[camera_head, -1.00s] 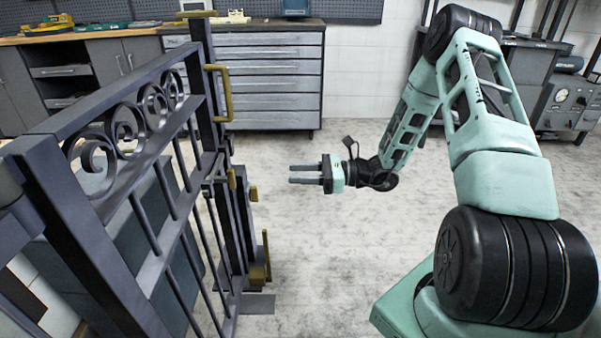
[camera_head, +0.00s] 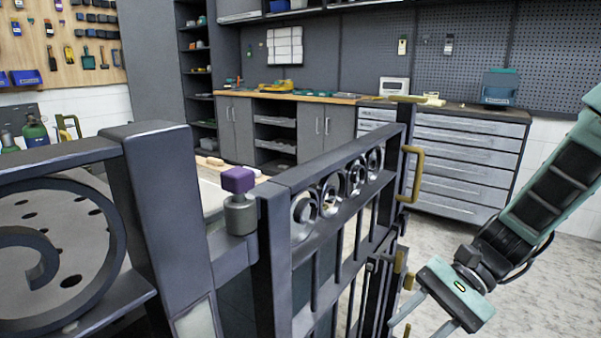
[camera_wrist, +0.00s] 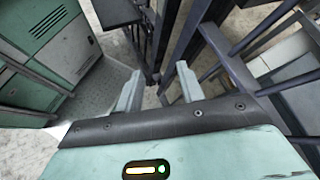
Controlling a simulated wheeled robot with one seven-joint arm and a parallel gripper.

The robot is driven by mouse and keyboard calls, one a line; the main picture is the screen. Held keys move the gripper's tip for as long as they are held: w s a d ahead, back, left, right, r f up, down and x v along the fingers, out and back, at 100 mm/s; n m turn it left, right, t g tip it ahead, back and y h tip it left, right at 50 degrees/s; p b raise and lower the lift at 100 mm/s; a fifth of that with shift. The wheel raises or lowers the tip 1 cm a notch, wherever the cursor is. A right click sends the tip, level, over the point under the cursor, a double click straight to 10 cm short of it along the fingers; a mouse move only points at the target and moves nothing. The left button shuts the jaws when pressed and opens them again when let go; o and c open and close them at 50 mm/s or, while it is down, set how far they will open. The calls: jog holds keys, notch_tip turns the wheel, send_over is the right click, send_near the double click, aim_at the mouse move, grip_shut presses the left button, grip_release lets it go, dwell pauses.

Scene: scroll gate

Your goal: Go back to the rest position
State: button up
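The dark metal scroll gate (camera_head: 332,170) stands in the middle of the head view, with a row of scrolls under its top rail. A brass pull handle (camera_head: 412,173) is on its right-hand post. A purple-capped grey post fitting (camera_head: 239,203) is near its left end. My gripper (camera_head: 420,318) is at the lower right, to the right of the gate and apart from the brass handle. In the wrist view my gripper (camera_wrist: 158,78) has its two fingers apart with nothing between them. Dark gate bars (camera_wrist: 240,70) show beyond and to the right of the fingers.
A fixed scroll panel and thick post (camera_head: 165,225) stand close at the left. A grey drawer cabinet (camera_head: 465,160) and a wooden-topped workbench (camera_head: 290,97) line the back. Pale floor (camera_head: 560,285) is open to the right of the gate.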

jog(key=s+a+r+n+t+h, duration=0.2)
jog(key=s+n+h, duration=0.3)
jog(key=s+n, duration=0.25)
jog(key=s+a+r+n+t+h, duration=0.2)
jog(key=s+n+h, duration=0.35)
jog(key=n, duration=0.35)
notch_tip(320, 180, up, 22)
jog(key=p, duration=2.1)
jog(key=shift+s+d+f, duration=0.15)
jog(key=shift+d+f, duration=0.05)
jog(key=shift+y, duration=0.25)
